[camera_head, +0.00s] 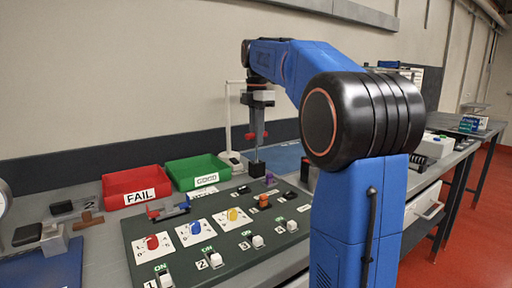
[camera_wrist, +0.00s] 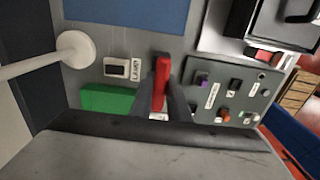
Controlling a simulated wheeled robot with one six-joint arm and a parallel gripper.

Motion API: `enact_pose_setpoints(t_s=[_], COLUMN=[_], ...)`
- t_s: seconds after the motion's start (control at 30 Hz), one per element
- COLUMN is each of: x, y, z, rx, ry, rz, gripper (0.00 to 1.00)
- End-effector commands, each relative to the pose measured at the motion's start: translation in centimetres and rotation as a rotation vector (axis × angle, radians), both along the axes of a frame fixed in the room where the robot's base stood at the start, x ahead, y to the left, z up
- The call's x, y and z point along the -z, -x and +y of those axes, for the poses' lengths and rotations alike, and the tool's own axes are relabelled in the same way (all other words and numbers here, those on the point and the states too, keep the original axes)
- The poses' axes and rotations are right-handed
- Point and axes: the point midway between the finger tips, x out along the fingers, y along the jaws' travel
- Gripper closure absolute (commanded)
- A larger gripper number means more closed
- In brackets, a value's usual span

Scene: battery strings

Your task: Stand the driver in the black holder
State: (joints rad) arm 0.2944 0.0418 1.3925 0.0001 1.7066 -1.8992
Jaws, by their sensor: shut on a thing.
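My gripper (camera_head: 257,132) points down and is shut on the driver. The driver's red handle (camera_wrist: 161,80) shows between the dark fingers in the wrist view. In the head view red parts of the driver (camera_head: 250,136) stick out at the fingers, and a thin shaft hangs upright below them. The black holder (camera_head: 257,169) is a small block on the bench, straight below the shaft in the head view. I cannot tell whether the tip is in the holder or just above or behind it. The wrist view shows a black rectangular thing (camera_wrist: 117,68) beside a label.
A white stand (camera_head: 231,156) rises left of the holder. A green GOOD bin (camera_head: 198,168) and a red FAIL bin (camera_head: 136,182) are further left. A dark switch panel (camera_head: 200,259) with several knobs lies in front. A blue mat (camera_head: 285,157) lies behind right.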

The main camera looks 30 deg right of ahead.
Motion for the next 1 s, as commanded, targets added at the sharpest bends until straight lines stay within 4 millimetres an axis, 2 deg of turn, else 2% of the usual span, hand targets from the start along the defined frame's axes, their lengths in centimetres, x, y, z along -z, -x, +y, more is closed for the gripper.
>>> enact_pose_setpoints(t_s=[0.23, 0.67, 0.7, 0.77, 1.0], x=[3.2, 3.8, 3.8, 3.8, 3.8], y=[0.1, 0.0, 0.0, 0.0, 0.0], z=[0.0, 0.0, 0.0, 0.0, 0.0], rx=[0.0, 0.0, 0.0, 0.0, 0.0], ry=[-0.001, 0.0, 0.0, 0.0, 0.0], rz=[0.002, 0.0, 0.0, 0.0, 0.0], gripper=[1.0, 1.0, 0.82, 0.68, 0.66])
